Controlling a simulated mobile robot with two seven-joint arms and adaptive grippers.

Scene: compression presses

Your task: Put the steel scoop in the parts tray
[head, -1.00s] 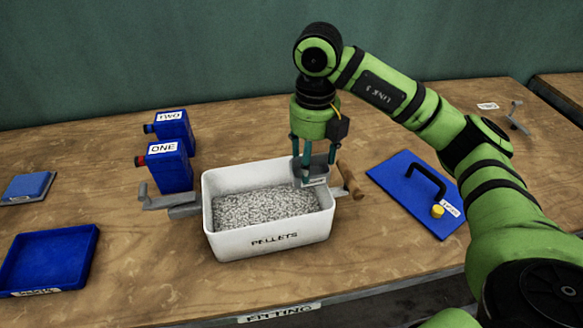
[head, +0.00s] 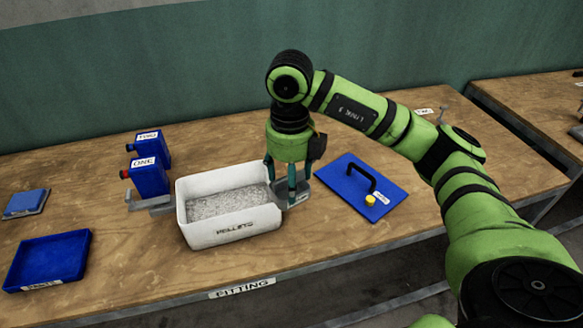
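The blue parts tray (head: 84,248) lies empty at the table's front left, its front label too small to read. My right gripper (head: 290,195) points down just right of the white pellets tub (head: 222,236). Its fingers are spread apart. A grey metal piece (head: 300,197), apparently the steel scoop, shows low at the fingers beside the tub; the gripper hides much of it, and I see no clear grip on it. My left gripper is out of view.
Blue containers ONE (head: 149,180) and TWO (head: 153,145) stand left of the tub, near a grey metal part (head: 150,204). A blue plate (head: 345,192) with a black handle lies to the right. Table is clear between tray and tub.

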